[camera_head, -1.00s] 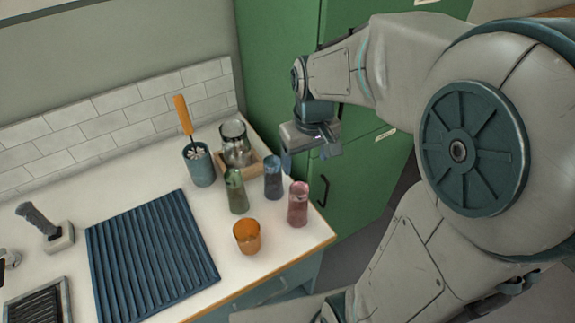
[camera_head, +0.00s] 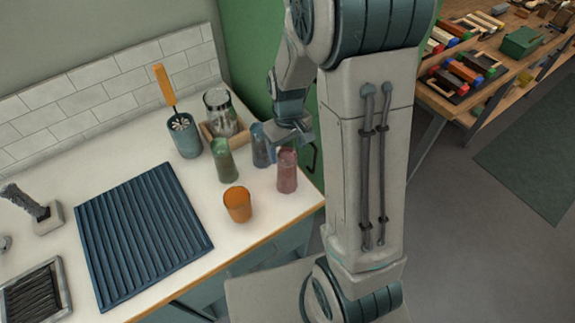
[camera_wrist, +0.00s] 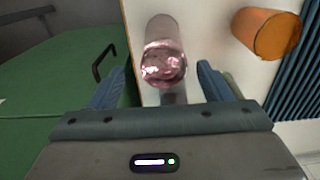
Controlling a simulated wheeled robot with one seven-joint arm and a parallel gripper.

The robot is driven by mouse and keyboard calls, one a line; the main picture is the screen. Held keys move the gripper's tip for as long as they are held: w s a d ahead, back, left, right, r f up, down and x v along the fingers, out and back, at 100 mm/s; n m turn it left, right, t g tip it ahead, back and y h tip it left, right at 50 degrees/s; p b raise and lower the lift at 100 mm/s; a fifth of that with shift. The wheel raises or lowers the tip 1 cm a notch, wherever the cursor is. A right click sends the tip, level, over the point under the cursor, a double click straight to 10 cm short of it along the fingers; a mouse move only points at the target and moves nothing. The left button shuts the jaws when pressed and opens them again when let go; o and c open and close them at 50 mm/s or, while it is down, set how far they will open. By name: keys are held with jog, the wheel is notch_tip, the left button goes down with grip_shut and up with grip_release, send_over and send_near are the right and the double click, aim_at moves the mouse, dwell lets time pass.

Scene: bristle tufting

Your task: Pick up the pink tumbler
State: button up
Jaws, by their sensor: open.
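The pink tumbler (camera_head: 287,172) is a translucent glass standing upright at the counter's right end. In the wrist view the pink tumbler (camera_wrist: 164,52) lies ahead of my gripper (camera_wrist: 161,85), roughly in line with the gap between the two blue-grey fingers. My gripper is open and holds nothing. In the head view my gripper (camera_head: 279,142) is above and just behind the tumbler, near the blue tumbler; its fingertips are partly hidden there.
A blue tumbler (camera_head: 262,146), a green tumbler (camera_head: 223,160) and an orange cup (camera_head: 237,205) stand close by. Behind are a brush holder (camera_head: 185,136) and a glass jar (camera_head: 220,112) in a wooden tray. A ribbed blue mat (camera_head: 140,235) lies to the left. Green cabinetry (camera_wrist: 60,105) borders the counter.

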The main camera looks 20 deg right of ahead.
aim_at(287, 171)
jog(key=shift+s+a+f+p, duration=0.1)
jog(key=shift+f+p, duration=0.2)
jog(key=shift+f, duration=1)
jog(key=shift+s+a+f+p, duration=0.1)
jog(key=shift+f+p, duration=0.2)
jog(key=shift+f, duration=0.95)
jog(key=c, duration=1.3)
jog(key=shift+r, duration=0.15)
